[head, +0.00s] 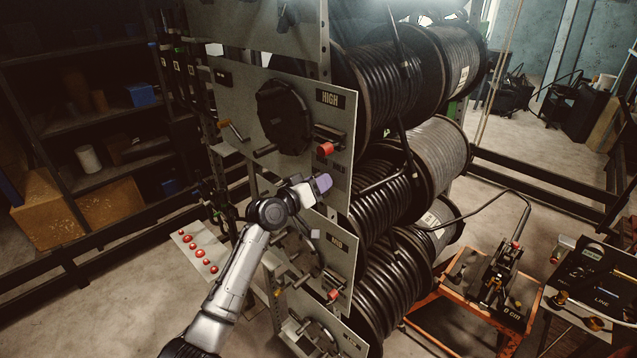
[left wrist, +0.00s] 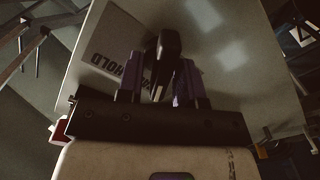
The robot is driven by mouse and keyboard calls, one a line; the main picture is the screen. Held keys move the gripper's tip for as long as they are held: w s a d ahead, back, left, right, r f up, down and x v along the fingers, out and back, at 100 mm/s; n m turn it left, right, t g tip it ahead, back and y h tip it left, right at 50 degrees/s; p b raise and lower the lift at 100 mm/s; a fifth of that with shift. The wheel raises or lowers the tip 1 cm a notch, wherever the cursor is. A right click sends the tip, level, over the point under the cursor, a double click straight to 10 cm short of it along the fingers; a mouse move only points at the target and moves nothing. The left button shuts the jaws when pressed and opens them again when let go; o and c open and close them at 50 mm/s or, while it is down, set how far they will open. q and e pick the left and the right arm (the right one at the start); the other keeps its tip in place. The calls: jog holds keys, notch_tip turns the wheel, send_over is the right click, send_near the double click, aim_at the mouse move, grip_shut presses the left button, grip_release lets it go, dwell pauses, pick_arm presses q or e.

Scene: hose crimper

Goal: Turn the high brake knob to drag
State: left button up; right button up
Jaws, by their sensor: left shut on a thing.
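The high panel (head: 258,110) is a grey plate with a HIGH label (head: 329,97), a large black reel hub and a red-tipped lever (head: 326,149). A black knob (left wrist: 169,42) shows in the left wrist view, in front of a light panel with a dark label (left wrist: 112,67) reading HOLD upside down. My left gripper (head: 320,184) is at the lower right of the high panel. In the left wrist view its purple fingers (left wrist: 165,85) are shut on the knob. In the head view the gripper hides the knob, and the knob's pointing direction is unclear. My right gripper is not in view.
A MID panel (head: 337,245) with another red-tipped lever stands below. Hose reels (head: 440,145) fill the rack to the right. Dark shelves (head: 85,110) stand at left, and an orange-framed cart (head: 480,290) stands at lower right. A strip of red buttons (head: 197,252) is left of my arm.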

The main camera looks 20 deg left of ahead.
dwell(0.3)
pick_arm(q)
jog(key=o, duration=0.6)
jog(key=b+v, duration=0.3)
jog(key=v, duration=1.1)
jog(key=shift+b, duration=0.3)
jog(key=shift+w+d, duration=0.1)
